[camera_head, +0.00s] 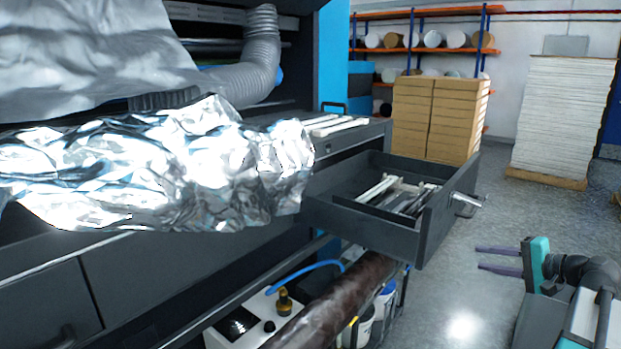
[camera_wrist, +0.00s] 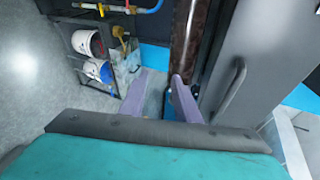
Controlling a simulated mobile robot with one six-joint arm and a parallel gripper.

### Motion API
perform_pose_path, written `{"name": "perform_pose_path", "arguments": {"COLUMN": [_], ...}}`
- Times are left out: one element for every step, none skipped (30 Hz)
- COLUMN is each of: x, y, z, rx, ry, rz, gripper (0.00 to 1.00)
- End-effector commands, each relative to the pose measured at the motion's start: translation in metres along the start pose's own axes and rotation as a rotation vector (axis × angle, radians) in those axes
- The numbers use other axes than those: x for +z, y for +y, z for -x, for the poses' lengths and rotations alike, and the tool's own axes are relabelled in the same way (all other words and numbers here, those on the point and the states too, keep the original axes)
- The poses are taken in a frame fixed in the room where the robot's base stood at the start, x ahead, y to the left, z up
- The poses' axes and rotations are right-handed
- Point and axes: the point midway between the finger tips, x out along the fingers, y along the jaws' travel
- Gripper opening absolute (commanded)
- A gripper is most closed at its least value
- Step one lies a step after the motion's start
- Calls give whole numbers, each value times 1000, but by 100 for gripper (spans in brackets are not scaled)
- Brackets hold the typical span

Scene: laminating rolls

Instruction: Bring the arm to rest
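My gripper (camera_head: 482,259) is at the lower right in the head view, with its teal body and two purple fingers pointing left. The fingers are apart with nothing between them, and they are clear of the open drawer (camera_head: 410,235). In the wrist view my gripper (camera_wrist: 163,90) also shows its two fingers spread and empty. Part of my arm shows at the lower right corner of the head view.
The drawer juts from the dark machine and holds several tools (camera_head: 400,195). Crumpled foil (camera_head: 150,165) covers the machine top. A brown roll (camera_head: 335,305) and white buckets (camera_wrist: 88,43) sit below. Stacked cartons (camera_head: 436,118) and a paper stack (camera_head: 562,115) stand behind. Open floor lies right.

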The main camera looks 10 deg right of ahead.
Motion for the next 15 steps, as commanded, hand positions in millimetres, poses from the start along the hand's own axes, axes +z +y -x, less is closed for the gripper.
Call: {"name": "perform_pose_path", "arguments": {"x": [9,13,19,24,28,35,40,46,53,59,65,74,80,87,96], "y": [16,25,37,46,55,67,76,85,97,106,115,128,136,146,158], "z": [-17,-27,-38,-47,-56,-67,-76,-83,-94,-101,-109,-118,-125,-132,-140], "rx": [28,44,67,84,102,125,142,160,183,202,219,243,261,280,303], "ry": [-20,-30,-42,-52,-62,-74,-85,-95,-110,-120,-131,-146,-157,-169,-183], "rz": [-7,-9,-11,-12,-13,-13,-14,-13,-13,-13,-12,-10,-8,-6,-2], "gripper": [29,29,29,29,29,29,29,29,29,29,29,29,29,29,29]}}
